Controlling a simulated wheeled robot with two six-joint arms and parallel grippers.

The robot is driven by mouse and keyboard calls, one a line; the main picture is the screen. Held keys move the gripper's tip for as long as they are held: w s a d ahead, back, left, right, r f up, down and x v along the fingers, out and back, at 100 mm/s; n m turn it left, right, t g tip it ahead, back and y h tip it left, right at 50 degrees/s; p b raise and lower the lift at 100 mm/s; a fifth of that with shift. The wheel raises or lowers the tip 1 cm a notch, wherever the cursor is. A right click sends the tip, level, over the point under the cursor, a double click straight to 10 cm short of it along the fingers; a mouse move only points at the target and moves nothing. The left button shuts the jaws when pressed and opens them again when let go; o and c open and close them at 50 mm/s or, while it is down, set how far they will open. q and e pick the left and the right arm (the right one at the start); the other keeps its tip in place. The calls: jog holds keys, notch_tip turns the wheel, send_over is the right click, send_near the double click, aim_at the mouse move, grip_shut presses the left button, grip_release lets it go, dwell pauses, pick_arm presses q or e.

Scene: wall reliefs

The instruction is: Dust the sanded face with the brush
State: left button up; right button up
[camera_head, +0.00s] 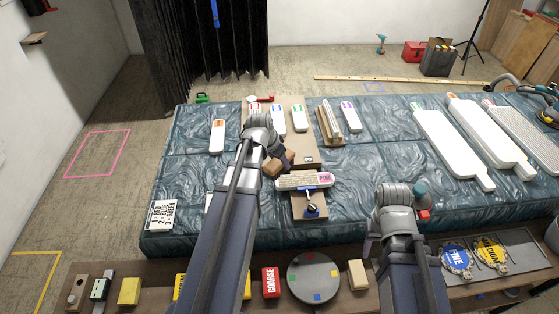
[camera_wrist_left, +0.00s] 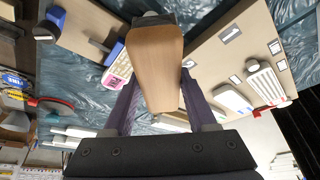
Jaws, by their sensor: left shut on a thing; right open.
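My left gripper (camera_head: 272,158) is shut on a wooden block-like tool, likely the brush (camera_head: 275,168). In the left wrist view its tan wooden body (camera_wrist_left: 155,65) sits between my two purple fingers; any bristles are hidden. It is held just above and left of a white piece with a pink label (camera_head: 305,180), which lies on a wooden stand with a blue clamp (camera_head: 312,210). In the left wrist view the pink-labelled end (camera_wrist_left: 118,72) is left of the brush, apart from it. I cannot tell which face is sanded. My right gripper (camera_head: 418,202) is open and empty.
Several white labelled pieces stand behind on a wooden board (camera_head: 307,154) and a rack (camera_head: 327,128). Large white panels (camera_head: 445,140) lie at right. A front shelf holds a red COARSE block (camera_head: 271,282) and a round grey disc (camera_head: 314,277). The blue table cover (camera_head: 380,165) is clear right of centre.

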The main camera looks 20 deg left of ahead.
pick_arm(q)
notch_tip(320, 180, up, 3)
jog(key=p, duration=0.3)
dwell(0.4)
jog(key=shift+d+f, duration=0.1)
